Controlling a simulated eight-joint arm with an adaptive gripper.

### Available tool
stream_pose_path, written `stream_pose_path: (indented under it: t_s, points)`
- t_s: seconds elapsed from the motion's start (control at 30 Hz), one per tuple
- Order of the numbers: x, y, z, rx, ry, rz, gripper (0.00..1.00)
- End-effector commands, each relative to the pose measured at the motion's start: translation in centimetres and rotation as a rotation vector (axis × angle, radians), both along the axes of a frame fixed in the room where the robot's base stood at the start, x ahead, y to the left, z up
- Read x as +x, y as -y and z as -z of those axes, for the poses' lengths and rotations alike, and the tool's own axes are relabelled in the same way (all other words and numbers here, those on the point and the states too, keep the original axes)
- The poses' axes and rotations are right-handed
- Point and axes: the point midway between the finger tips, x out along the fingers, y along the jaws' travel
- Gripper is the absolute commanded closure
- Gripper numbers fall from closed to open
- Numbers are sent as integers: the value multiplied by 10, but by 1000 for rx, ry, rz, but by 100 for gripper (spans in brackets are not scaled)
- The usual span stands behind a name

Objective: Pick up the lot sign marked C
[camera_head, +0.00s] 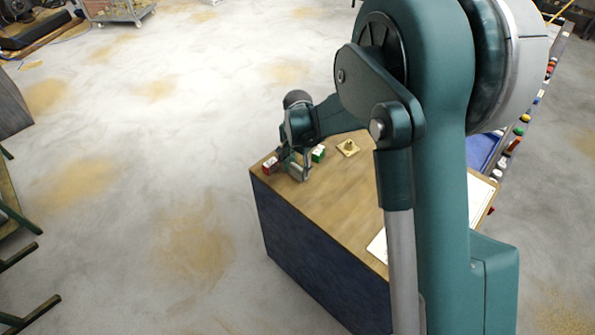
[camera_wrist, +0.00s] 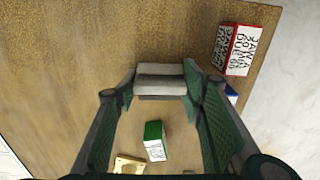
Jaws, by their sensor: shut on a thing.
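My gripper (camera_wrist: 160,82) is shut on a grey block-like piece (camera_wrist: 160,80), which lies across between the fingertips in the wrist view. No letter C can be read on it, so I cannot tell whether it is the lot sign. In the head view my gripper (camera_head: 292,168) is low over the near left part of the wooden bench top, with the grey piece (camera_head: 299,172) at its tips. Whether the piece touches the bench is unclear.
A red box with a lettered white label (camera_wrist: 238,48) stands near the bench edge, with a blue thing (camera_wrist: 231,93) beside it. A green box (camera_wrist: 153,132) and a brass piece (camera_wrist: 128,163) are nearby. The wooden bench top (camera_head: 345,195) is clear in the middle.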

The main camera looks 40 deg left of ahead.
Motion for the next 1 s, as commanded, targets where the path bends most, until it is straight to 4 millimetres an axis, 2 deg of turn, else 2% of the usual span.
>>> stream_pose_path:
  t_s: [0.17,0.37,1.0]
  points:
    - [0,0,-2,0,0,0,73]
    - [0,0,-13,0,0,0,73]
    - [0,0,-92,0,0,0,73]
